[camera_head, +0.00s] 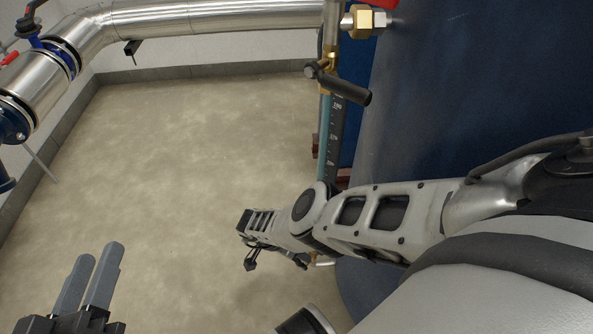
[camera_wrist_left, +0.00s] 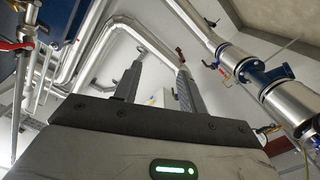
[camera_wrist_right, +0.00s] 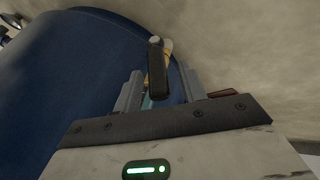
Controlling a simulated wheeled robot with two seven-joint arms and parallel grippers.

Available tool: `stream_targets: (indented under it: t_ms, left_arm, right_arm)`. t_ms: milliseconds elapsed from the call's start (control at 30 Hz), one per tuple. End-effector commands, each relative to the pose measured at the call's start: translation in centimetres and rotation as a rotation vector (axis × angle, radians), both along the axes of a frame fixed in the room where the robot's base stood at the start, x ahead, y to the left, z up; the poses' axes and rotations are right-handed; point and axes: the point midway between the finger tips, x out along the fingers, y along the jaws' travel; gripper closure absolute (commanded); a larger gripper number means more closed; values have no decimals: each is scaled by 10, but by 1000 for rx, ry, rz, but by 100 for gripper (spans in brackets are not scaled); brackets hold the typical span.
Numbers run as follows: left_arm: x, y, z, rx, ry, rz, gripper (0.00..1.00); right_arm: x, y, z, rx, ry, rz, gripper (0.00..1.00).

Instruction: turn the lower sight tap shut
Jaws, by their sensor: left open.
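The lower sight tap's black handle (camera_wrist_right: 158,72) shows in the right wrist view, with its brass body (camera_wrist_right: 171,66) partly hidden behind it. My right gripper (camera_wrist_right: 160,80) is open, with one finger either side of the handle in the picture and gaps visible; I cannot tell how deep the handle sits between them. In the head view my right arm hides most of this tap. The upper sight tap (camera_head: 345,88), with a similar black handle, stands higher on the sight glass (camera_head: 330,140). My left gripper (camera_head: 100,262) is open and empty at the lower left, far from the taps.
The blue tank (camera_head: 450,90) stands right of the sight glass, close to my right arm. Silver pipes (camera_head: 210,20) run along the back wall, with a flanged valve (camera_head: 60,50) at the left. The floor (camera_head: 190,150) between is clear.

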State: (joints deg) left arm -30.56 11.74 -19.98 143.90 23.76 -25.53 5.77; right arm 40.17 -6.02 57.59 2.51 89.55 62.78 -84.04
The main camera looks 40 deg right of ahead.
Motion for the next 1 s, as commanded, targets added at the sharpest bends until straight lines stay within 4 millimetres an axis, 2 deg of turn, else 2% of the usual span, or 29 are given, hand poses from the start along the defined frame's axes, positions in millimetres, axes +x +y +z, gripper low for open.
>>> stream_targets:
  t_ms: [233,367,500,600,800,1000]
  left_arm:
    - [0,0,0,1,0,1,59]
    - [0,0,5,9,-1,2,59]
    - [0,1,11,47,15,6,59]
    - [-5,4,-10,137,79,12,59]
    - [-6,12,-16,280,93,24,59]
    - [-8,19,-24,379,114,29,59]
  right_arm:
    - [0,0,0,-2,2,0,59]
    - [1,3,8,-1,1,0,59]
    - [7,13,30,-1,0,1,59]
    - [13,24,52,0,-1,2,59]
    - [25,46,94,1,-2,1,59]
    - [33,63,124,0,-1,2,59]
